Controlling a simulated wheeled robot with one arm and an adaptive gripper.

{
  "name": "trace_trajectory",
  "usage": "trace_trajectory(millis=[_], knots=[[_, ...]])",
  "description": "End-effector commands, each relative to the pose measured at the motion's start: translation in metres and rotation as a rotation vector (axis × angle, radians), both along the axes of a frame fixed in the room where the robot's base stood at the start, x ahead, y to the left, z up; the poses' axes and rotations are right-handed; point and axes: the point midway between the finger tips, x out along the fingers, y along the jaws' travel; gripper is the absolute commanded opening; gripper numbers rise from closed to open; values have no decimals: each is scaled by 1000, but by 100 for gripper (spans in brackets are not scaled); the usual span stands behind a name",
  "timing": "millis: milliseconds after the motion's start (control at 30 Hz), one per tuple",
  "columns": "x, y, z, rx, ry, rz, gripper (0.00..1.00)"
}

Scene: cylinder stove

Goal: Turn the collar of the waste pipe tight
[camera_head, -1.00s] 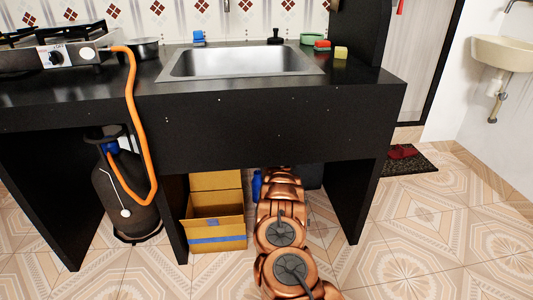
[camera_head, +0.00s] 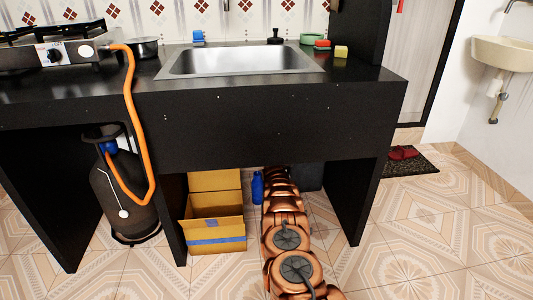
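The waste pipe and its collar are hidden behind the black front panel of the counter (camera_head: 280,125). The metal sink (camera_head: 240,62) is set into the counter top above. My copper-coloured arm reaches from the bottom of the view into the space under the sink. Its far end goes out of sight behind the panel. My gripper is hidden there, so I cannot see whether it touches anything.
An open cardboard box (camera_head: 215,222) and a blue bottle (camera_head: 258,187) stand left of my arm. A dark bin (camera_head: 309,177) is behind it on the right. Counter legs (camera_head: 366,190) bound the space. A gas cylinder (camera_head: 122,195) with an orange hose (camera_head: 134,110) stands left.

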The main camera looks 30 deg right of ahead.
Motion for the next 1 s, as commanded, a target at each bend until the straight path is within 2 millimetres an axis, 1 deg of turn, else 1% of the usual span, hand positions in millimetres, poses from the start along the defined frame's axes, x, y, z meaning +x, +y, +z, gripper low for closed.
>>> trace_trajectory(millis=[167, 500, 600, 1000], knots=[[0, 0, 0, 0, -1, 0, 44], [0, 0, 1, 0, -1, 1, 9], [0, 0, 0, 0, -1, 1, 0], [0, 0, 0, -1, -1, 1, 0]])
